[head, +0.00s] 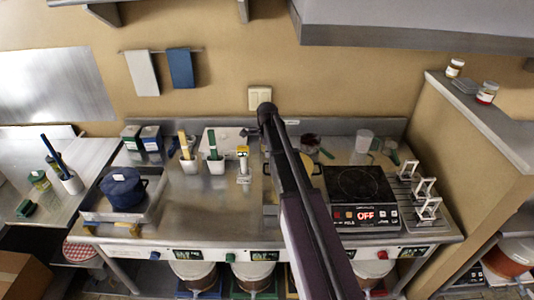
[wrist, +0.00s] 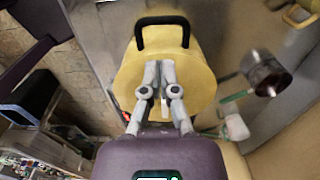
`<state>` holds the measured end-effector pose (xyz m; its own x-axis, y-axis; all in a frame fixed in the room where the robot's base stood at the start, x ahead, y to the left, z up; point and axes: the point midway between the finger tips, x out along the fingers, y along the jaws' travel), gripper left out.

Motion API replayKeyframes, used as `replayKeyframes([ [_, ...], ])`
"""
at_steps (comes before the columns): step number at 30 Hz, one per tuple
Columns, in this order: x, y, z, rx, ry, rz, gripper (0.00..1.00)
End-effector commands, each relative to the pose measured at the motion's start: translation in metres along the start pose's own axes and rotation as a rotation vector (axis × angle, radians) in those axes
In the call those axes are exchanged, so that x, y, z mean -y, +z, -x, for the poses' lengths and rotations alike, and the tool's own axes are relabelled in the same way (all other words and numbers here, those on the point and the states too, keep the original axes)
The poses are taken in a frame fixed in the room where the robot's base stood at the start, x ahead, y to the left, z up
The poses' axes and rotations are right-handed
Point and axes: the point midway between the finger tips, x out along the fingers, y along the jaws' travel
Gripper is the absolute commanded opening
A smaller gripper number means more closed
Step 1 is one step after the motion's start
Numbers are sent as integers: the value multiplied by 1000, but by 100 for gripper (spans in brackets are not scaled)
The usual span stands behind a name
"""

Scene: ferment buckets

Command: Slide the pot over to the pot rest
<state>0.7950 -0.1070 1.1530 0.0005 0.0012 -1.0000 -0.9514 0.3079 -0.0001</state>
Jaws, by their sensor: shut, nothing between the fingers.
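A yellow pot (wrist: 185,95) with a black loop handle (wrist: 162,20) fills the middle of the wrist view. In the head view only a yellow edge of it (head: 317,160) shows to the right of my arm; the rest is hidden. My gripper (wrist: 159,66) is shut and empty, with its fingers in front of the pot and short of the far handle. Contact with the pot cannot be told. In the head view my arm hides the gripper. I cannot make out which thing is the pot rest.
A hob (head: 360,184) reading OFF stands right of my arm, with a wire rack (head: 407,180) beside it. White utensil holders (head: 216,165) stand at the back. The counter's left middle (head: 190,212) is clear.

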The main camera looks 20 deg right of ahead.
Motion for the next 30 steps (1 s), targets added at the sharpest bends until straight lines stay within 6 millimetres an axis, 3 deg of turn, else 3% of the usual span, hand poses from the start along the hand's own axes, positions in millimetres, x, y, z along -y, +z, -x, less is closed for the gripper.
replayKeyframes([
  [8, 0, 1, 10, 0, 0, 1, 0],
  [25, 0, 2, 10, 0, 0, 3, 0],
  [30, -11, 4, 4, 0, 0, 56, 0],
])
